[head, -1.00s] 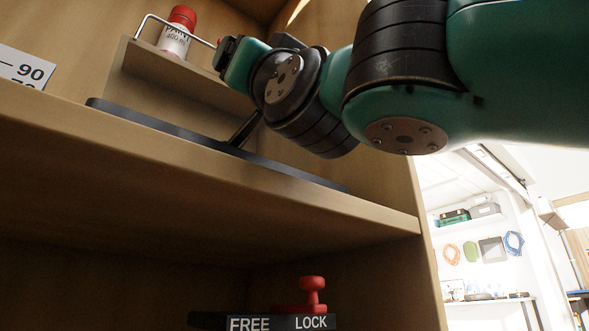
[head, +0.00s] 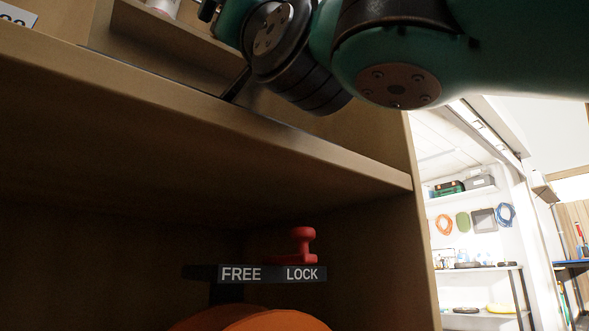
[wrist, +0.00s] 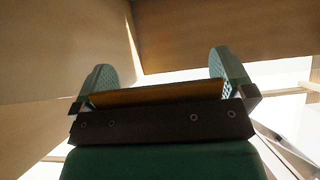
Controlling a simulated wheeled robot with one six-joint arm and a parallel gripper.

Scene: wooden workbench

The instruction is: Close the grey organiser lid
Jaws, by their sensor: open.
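I cannot make out a grey organiser or its lid for certain in either view. A thin dark strip (head: 160,68) shows just above the front edge of the upper shelf, mostly hidden by that edge. My gripper (wrist: 164,72) is open in the wrist view, with its two green fingers wide apart. A flat yellow-brown strip (wrist: 155,93) shows between the finger bases; I cannot tell what it is. In the head view, my arm reaches across the top, and the fingers cannot be made out.
The wooden shelf (head: 200,120) crosses the head view. Below it is a dark FREE/LOCK bar (head: 254,273) with a red knob (head: 303,243), above an orange rounded thing (head: 250,320). A paint container (head: 163,6) is cut off at the top. The room at right is open.

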